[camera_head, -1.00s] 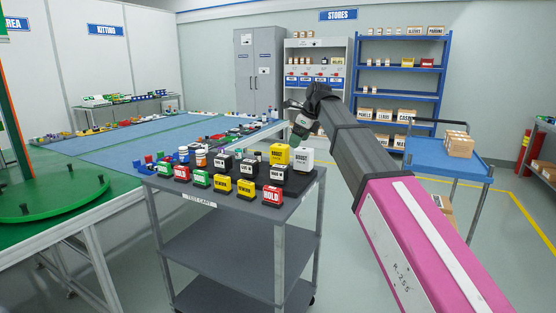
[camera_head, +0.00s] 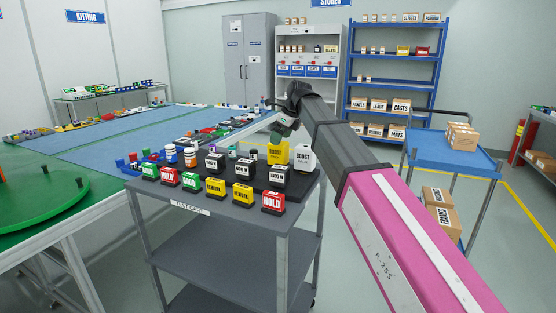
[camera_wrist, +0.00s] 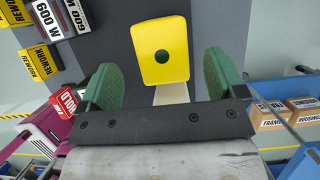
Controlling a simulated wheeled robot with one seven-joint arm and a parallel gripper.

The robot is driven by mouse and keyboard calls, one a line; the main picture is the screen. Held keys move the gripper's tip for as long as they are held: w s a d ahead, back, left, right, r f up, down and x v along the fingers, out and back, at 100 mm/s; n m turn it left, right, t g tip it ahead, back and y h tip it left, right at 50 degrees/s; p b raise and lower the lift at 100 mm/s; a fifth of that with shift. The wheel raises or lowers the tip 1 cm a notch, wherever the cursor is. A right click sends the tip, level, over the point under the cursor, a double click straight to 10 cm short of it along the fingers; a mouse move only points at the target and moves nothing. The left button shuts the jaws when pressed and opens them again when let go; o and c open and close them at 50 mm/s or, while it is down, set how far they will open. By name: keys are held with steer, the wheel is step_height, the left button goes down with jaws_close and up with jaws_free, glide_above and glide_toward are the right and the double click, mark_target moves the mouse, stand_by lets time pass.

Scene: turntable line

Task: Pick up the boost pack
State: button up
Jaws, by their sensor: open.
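A yellow boost pack (camera_head: 278,154) stands upright at the back right of the grey test cart (camera_head: 243,212). A white boost pack (camera_head: 304,160) stands just to its right. My gripper (camera_head: 284,131) is close above the yellow pack, pointing down. In the wrist view, the yellow pack's top (camera_wrist: 163,40), with a dark round spot, lies between and ahead of the open green fingers (camera_wrist: 160,62), with gaps on both sides. A white block (camera_wrist: 172,94), probably the white pack, shows partly from under it.
Several black-and-white packs (camera_head: 242,166) stand left of the yellow pack. Rework packs (camera_head: 216,187) and a red hold pack (camera_head: 272,202) line the front edge. A blue trolley (camera_head: 440,150) with boxes stands at right.

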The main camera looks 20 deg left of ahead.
mark_target(276, 148)
steer(key=shift+x, duration=2.95)
steer(key=shift+w+d, duration=0.1)
steer(key=shift+d, duration=0.05)
steer(key=c, duration=1.6)
step_height(276, 148, up, 2)
step_height(276, 148, up, 2)
steer(key=shift+r, duration=0.15)
steer(key=shift+s+a+r, duration=0.9)
steer(key=shift+a+r, duration=0.2)
steer(key=shift+a, duration=0.6)
steer(key=shift+s+a+r, duration=0.85)
steer(key=shift+a+r, duration=0.3)
steer(key=shift+a, duration=0.6)
steer(key=shift+s+a+r, duration=0.9)
steer(key=shift+a+r, duration=0.2)
steer(key=shift+a, duration=0.6)
